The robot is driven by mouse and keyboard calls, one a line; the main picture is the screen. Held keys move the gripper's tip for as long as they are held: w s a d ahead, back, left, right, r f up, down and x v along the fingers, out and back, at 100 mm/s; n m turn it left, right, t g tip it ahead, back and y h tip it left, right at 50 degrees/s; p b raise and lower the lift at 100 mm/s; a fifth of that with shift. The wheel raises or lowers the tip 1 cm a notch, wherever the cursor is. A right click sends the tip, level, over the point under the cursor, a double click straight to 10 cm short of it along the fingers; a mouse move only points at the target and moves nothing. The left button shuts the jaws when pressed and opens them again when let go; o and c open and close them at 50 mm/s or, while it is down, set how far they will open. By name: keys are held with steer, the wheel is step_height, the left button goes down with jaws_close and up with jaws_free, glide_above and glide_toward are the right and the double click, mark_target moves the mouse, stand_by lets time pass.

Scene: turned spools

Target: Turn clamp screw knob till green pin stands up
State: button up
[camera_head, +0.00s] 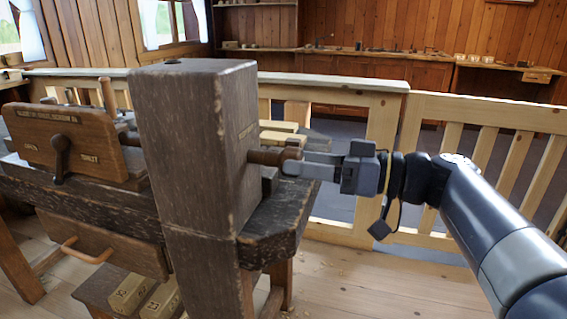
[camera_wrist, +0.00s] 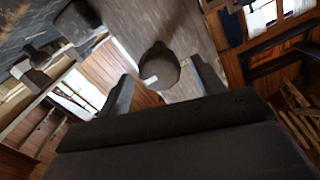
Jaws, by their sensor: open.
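The clamp screw knob (camera_head: 291,154) is a brown, rounded wooden end on a short shaft out of the right side of a tall dark wooden post (camera_head: 185,130). My gripper (camera_head: 297,163) reaches in from the right, its fingers at the knob. In the wrist view, the knob's dark round end (camera_wrist: 160,67) shows between the two separated fingertips, with a small pale mark on its lower left. The fingers look open, and I cannot tell if either touches the knob. I see no green pin in either view.
A wooden panel with a crank (camera_head: 61,155) stands left of the post. The dark bench (camera_head: 285,215) lies below the knob. A pale wooden railing (camera_head: 480,112) runs behind my arm. A drawer (camera_head: 100,240) and yellowish blocks (camera_head: 160,300) are low at left. Floor at lower right is clear.

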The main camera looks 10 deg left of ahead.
mark_target(282, 160)
steer(key=shift+w+a, duration=0.2)
steer(key=shift+a, duration=2)
steer(key=shift+c, duration=0.4)
steer(key=c, duration=0.9)
